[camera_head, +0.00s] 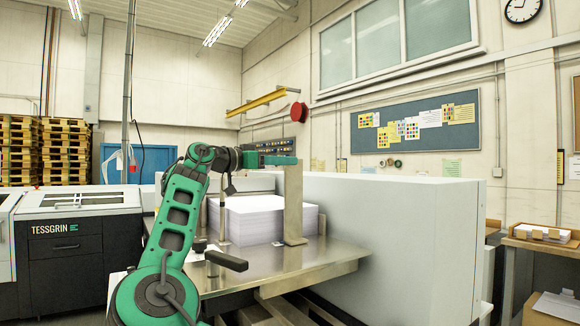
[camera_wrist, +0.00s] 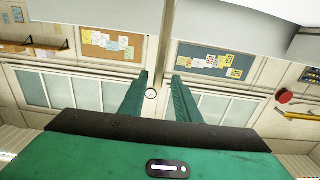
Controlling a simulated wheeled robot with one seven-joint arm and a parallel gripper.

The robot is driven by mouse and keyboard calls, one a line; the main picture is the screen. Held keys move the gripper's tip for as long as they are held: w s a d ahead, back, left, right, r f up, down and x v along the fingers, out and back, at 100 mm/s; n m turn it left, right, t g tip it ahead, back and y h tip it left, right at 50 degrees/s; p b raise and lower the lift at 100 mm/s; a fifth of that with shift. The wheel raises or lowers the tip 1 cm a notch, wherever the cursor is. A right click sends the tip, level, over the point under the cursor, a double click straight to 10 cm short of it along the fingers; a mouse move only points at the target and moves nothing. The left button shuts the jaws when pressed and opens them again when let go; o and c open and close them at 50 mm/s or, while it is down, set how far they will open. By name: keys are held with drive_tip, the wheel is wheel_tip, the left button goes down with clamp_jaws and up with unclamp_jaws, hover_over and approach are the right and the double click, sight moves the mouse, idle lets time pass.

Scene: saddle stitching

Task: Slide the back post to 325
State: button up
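A tall flat metal post (camera_head: 293,205) stands upright at the right side of the white paper stack (camera_head: 265,222) on the metal table (camera_head: 325,262). It looks like the back post. A thinner upright (camera_head: 222,218) stands at the stack's left side. No scale or number is readable. My gripper (camera_head: 297,160) is at the height of the tall post's top and overlaps it in the head view; I cannot tell whether they touch. In the wrist view, my gripper's two green fingers (camera_wrist: 160,85) are apart, with no held object clear between them.
A large pale machine housing (camera_head: 400,235) stands right of and behind the table. A black handle (camera_head: 226,260) is at the table's front left. A dark cabinet (camera_head: 80,240) stands at left. The table's front right is bare.

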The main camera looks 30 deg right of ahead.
sight(302, 161)
drive_tip(key=shift+d, duration=1.9)
drive_tip(key=shift+c, duration=0.6)
clamp_jaws()
drive_tip(key=shift+w, duration=1.2)
drive_tip(key=shift+o, duration=0.6)
unclamp_jaws()
drive_tip(key=shift+a, duration=0.1)
